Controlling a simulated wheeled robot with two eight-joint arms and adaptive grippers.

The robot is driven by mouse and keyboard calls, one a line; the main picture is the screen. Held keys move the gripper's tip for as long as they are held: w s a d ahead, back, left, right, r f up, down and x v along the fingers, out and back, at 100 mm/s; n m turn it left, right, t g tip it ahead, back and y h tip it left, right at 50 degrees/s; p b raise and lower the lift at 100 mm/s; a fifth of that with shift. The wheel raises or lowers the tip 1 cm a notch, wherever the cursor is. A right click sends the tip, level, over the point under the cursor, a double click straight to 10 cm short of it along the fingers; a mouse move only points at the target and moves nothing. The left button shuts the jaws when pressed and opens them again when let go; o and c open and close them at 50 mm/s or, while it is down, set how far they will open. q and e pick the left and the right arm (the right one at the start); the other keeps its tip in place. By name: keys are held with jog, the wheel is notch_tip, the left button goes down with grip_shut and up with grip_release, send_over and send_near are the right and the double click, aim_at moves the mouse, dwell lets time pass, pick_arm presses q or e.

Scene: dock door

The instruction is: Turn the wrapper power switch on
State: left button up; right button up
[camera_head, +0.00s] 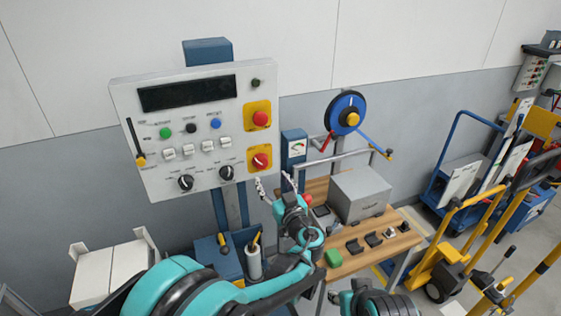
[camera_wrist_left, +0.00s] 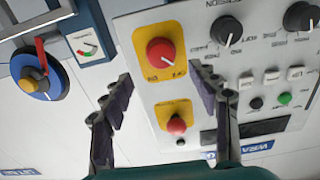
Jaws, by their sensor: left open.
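The white control panel (camera_head: 200,125) stands on a post by the wall. A red rotary switch (camera_head: 260,160) on a yellow plate is at its lower right, and it also shows in the left wrist view (camera_wrist_left: 160,52), where the panel looks upside down. Its white mark is slanted in the head view. A red push button (camera_head: 260,119) on another yellow plate sits above it. My left gripper (camera_head: 274,183) is open and empty, just below and right of the rotary switch. In the left wrist view its fingers (camera_wrist_left: 160,85) frame the yellow plates without visible contact. My right gripper's fingers do not show.
Black knobs (camera_head: 186,183) and white rockers sit left of the switch. A gauge box (camera_head: 294,146) and a blue wheel (camera_head: 345,113) are to the right. A wooden bench (camera_head: 355,262) holds a grey box (camera_head: 360,195). Carts (camera_head: 470,160) stand farther right.

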aim_at(263, 164)
pick_arm(q)
jog(key=b+x, duration=0.1)
jog(key=x, duration=0.6)
jog(key=shift+w+a, duration=0.1)
jog(key=shift+w, duration=0.15)
jog(key=c, duration=1.2)
